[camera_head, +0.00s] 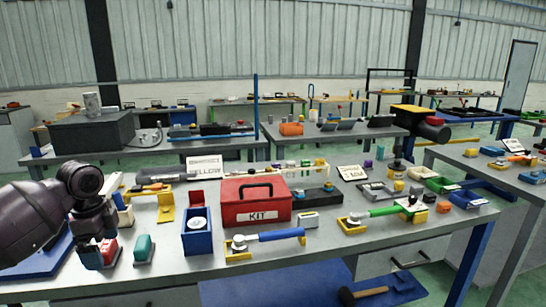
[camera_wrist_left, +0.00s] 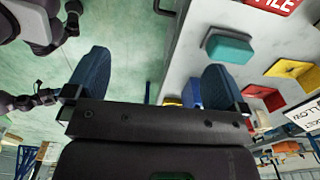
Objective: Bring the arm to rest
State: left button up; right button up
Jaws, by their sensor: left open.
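My left gripper (camera_head: 97,256) hangs over the front left part of the grey workbench (camera_head: 330,262), with its fingers pointing down. In the left wrist view its two blue fingers (camera_wrist_left: 155,82) are spread apart with nothing between them. A teal block (camera_head: 143,247) stands on the bench just right of the gripper; it also shows in the wrist view (camera_wrist_left: 230,48) beside one finger. A red block (camera_head: 108,250) is close behind the gripper, partly hidden by it.
A red KIT box (camera_head: 256,203), a blue open box (camera_head: 197,238), a blue-handled tool (camera_head: 272,237) and a green-handled tool (camera_head: 385,213) crowd the bench. A hammer (camera_head: 362,294) lies on the lower blue shelf.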

pick_arm(q)
jog(key=w+d+r+n+t+h, duration=0.1)
jog(key=w+d+r+n+t, duration=0.25)
jog(key=w+d+t, duration=0.4)
jog(key=s+d+f+n+t+h, duration=0.35)
jog(key=d+f+t, duration=0.2)
jog(key=f, duration=0.45)
jog(key=s+f+n+y, duration=0.1)
jog(key=s+f+n, duration=0.1)
jog(key=s+f, duration=0.5)
jog(key=s+a+f+n+g+y, duration=0.1)
jog(key=s+f, duration=0.7)
jog(key=s, duration=0.8)
jog(key=s+a+f+n+g+y, duration=0.1)
jog(key=s+f+n+y, duration=0.2)
jog(key=s+f, duration=0.5)
jog(key=s+n, duration=0.1)
jog(key=s, duration=0.2)
jog(key=shift+s, duration=0.3)
jog(key=shift+f, duration=0.1)
